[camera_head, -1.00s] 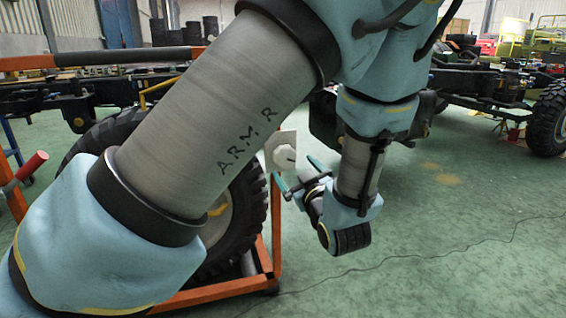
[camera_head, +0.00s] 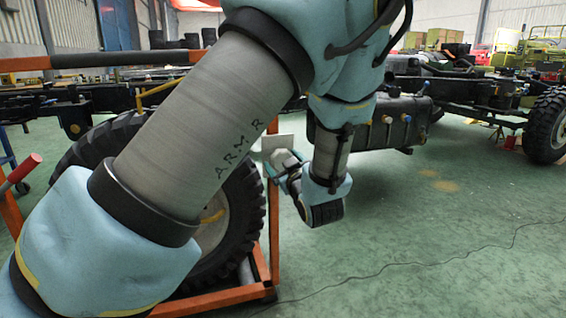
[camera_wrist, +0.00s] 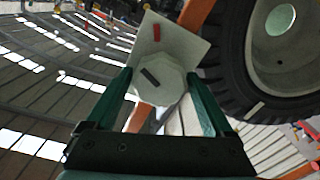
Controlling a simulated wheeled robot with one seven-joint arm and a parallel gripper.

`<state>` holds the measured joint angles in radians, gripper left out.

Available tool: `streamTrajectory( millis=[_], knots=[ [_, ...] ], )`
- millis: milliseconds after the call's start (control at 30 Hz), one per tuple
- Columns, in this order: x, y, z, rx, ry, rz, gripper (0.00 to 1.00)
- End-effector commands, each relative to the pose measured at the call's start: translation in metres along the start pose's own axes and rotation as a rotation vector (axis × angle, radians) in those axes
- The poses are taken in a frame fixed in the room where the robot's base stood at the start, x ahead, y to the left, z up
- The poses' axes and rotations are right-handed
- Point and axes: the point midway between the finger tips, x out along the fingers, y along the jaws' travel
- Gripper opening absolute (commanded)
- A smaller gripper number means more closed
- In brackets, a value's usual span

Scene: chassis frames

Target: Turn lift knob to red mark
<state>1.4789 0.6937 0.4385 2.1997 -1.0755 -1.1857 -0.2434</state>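In the wrist view the lift knob (camera_wrist: 160,88) is a pale, many-sided knob with a dark bar on its face. The bar slants from upper left to lower right. A red mark (camera_wrist: 128,33) is on the light square plate (camera_wrist: 178,42) behind the knob, above it and to its left. My gripper (camera_wrist: 158,75) has its two green fingers apart, one at each side of the knob. I cannot tell whether they touch it. In the head view the plate (camera_head: 284,142) shows, with my gripper (camera_head: 281,166) in front of it and the knob partly hidden.
An orange frame (camera_head: 273,215) carries the plate. A large tyre (camera_head: 250,195) stands close behind and to the left. A vehicle chassis (camera_head: 465,100) runs along the back. The green floor (camera_head: 430,240) at the right is clear apart from a thin cable.

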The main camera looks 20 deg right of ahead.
Motion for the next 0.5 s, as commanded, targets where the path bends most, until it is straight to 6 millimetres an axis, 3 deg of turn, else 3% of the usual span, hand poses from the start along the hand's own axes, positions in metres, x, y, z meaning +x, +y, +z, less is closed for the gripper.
streamTrajectory(
  millis=[67, 500],
  knots=[
    [-0.0001, 0.0000, 0.0001, 0.000, 0.000, 0.000, 0.76],
    [-0.0003, -0.0005, 0.0002, 0.000, 0.000, -0.001, 0.27]
  ],
)
